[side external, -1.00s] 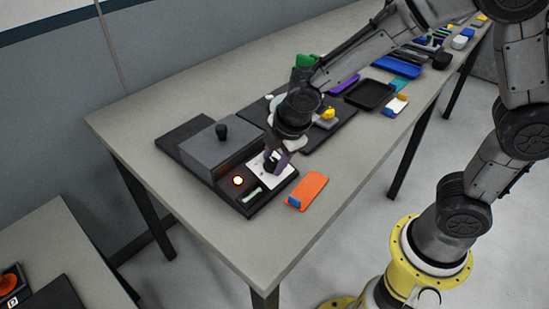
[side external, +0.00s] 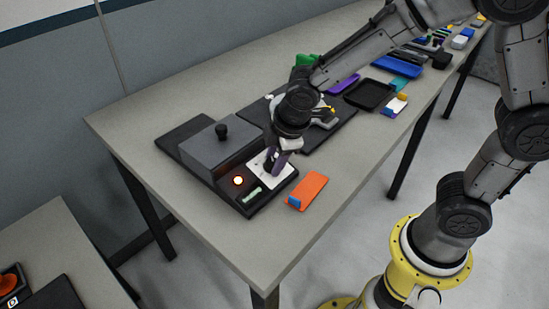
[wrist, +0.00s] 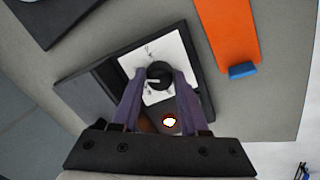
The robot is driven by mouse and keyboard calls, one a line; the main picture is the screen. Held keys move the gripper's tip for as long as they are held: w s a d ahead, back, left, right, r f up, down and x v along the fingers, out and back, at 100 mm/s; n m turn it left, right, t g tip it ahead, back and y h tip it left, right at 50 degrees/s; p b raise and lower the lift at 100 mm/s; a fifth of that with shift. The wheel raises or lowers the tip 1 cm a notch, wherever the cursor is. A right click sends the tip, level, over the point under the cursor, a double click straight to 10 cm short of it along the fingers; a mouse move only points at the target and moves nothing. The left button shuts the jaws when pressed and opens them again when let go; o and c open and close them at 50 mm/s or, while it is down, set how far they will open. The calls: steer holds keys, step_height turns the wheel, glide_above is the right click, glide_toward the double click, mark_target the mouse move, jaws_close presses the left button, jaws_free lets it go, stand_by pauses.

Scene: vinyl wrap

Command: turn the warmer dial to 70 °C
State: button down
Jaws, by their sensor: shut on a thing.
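The warmer (side external: 217,150) is a grey box with a black knob on its lid, set on a black base at the near end of the table. Its black dial (wrist: 160,75) sits on a white plate (wrist: 140,56) with small marks too blurred to read. A pale pointer line shows on the dial, pointing roughly left in the wrist view. My gripper (wrist: 160,80) is shut on the dial, one purple finger on each side. In the side view my gripper (side external: 275,163) comes down over the plate and hides most of the dial.
An orange lamp (side external: 238,181) glows on the base, with a pale green strip (side external: 252,195) beside it. An orange block with a blue end (side external: 307,190) lies just right of the warmer. A black tray (side external: 371,94) and several coloured items lie farther along the table.

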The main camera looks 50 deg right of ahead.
steer(key=shift+c, duration=2.2)
jaws_free()
steer(key=shift+r, duration=0.1)
steer(key=v, duration=1.3)
steer(key=shift+r, duration=0.3)
steer(key=shift+s, duration=0.1)
steer(key=s+d+r+m+t, duration=0.2)
steer(key=s+d+r+m, duration=0.2)
steer(key=s+d, duration=0.3)
steer(key=s+d+f+m, duration=0.2)
steer(key=s+f+m, duration=0.2)
steer(key=s+m, duration=0.4)
steer(key=shift+s+f, duration=0.25)
